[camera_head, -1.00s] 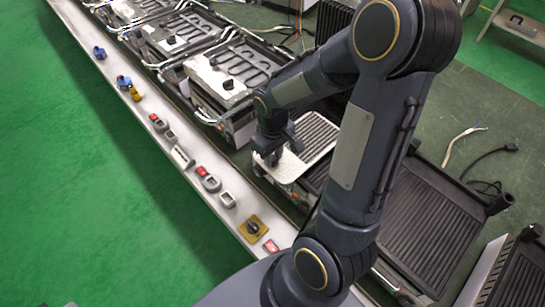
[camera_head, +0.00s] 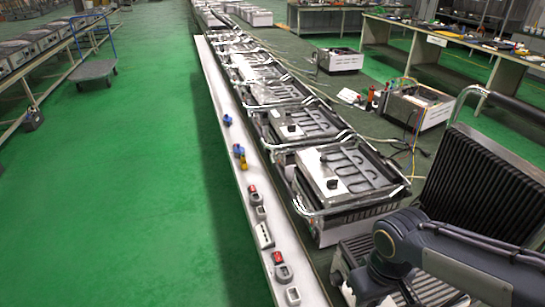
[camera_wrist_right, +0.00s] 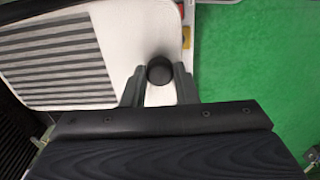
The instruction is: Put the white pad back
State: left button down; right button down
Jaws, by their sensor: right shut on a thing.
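The white pad (camera_wrist_right: 125,35) fills the upper left of the right wrist view. It is a flat white plate with rounded corners, and grey stripes show within its left part. A round black knob (camera_wrist_right: 160,70) stands on its narrow end. My right gripper (camera_wrist_right: 159,78) is shut on this knob, one finger on each side. In the head view my right arm reaches in at the lower right, and the pad is mostly hidden or cut off there. I cannot tell whether the pad touches anything below it. My left gripper is not in view.
A row of heater units (camera_head: 345,175) with metal handles runs away along a narrow white ledge (camera_head: 235,170) carrying small switches. A black ribbed panel (camera_head: 475,190) stands upright at right.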

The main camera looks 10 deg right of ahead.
jog(key=w+a+f, duration=0.2)
jog(key=w, duration=0.6)
jog(key=w+a+f, duration=0.2)
jog(key=w+f, duration=0.1)
jog(key=w, duration=0.4)
jog(key=w+a+f+m, duration=0.1)
jog(key=w+a+f, duration=0.1)
jog(key=w, duration=0.6)
jog(key=shift+w+f, duration=0.3)
jog(key=shift+w, duration=0.05)
jog(key=shift+d, duration=0.1)
